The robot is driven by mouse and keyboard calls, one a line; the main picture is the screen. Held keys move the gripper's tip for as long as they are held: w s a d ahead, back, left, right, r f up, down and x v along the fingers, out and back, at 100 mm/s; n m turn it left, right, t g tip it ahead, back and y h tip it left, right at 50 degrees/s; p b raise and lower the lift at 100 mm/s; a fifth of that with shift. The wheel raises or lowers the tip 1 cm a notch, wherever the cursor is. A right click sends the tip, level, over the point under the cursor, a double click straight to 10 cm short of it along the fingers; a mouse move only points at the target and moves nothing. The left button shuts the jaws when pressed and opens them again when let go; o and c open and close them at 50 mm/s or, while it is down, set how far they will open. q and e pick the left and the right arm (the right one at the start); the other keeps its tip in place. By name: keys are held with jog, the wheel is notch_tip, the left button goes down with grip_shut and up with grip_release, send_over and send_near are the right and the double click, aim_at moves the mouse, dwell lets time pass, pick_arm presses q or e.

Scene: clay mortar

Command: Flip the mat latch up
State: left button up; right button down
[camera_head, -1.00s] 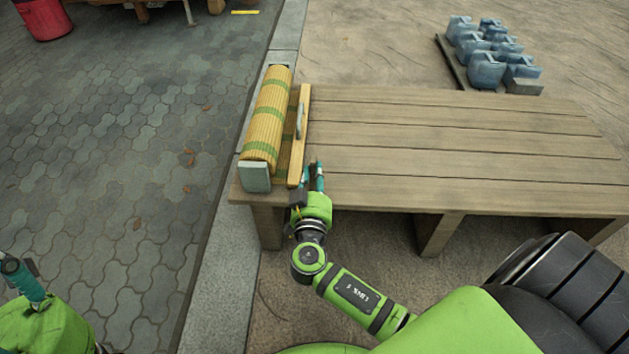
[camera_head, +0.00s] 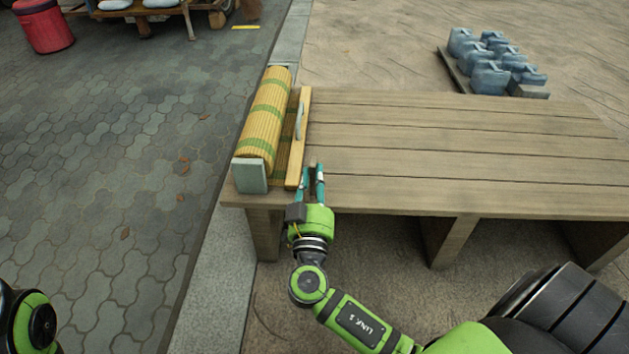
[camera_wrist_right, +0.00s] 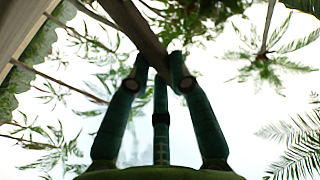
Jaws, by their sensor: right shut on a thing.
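The rolled yellow mat with green bands (camera_head: 263,125) lies at the left end of the wooden table, between grey end plates. A pale wooden bar (camera_head: 294,150) with a grey handle (camera_head: 300,120) lies along its right side. My right gripper (camera_head: 312,170) is at the near end of the bar, just to its right. In the right wrist view its teal fingertips (camera_wrist_right: 161,66) are closed on a dark brown bar-like piece (camera_wrist_right: 138,30), apparently the mat latch. In the head view the fingers mostly hide this piece. My left gripper is out of view; only its arm shows at lower left.
The slatted table (camera_head: 450,150) is bare to the right of the mat. A red bin (camera_head: 47,30) stands far left on the paving.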

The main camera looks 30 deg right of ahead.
jog(key=shift+d, duration=0.1)
jog(key=c, duration=1.1)
grip_release()
jog(key=v, duration=1.2)
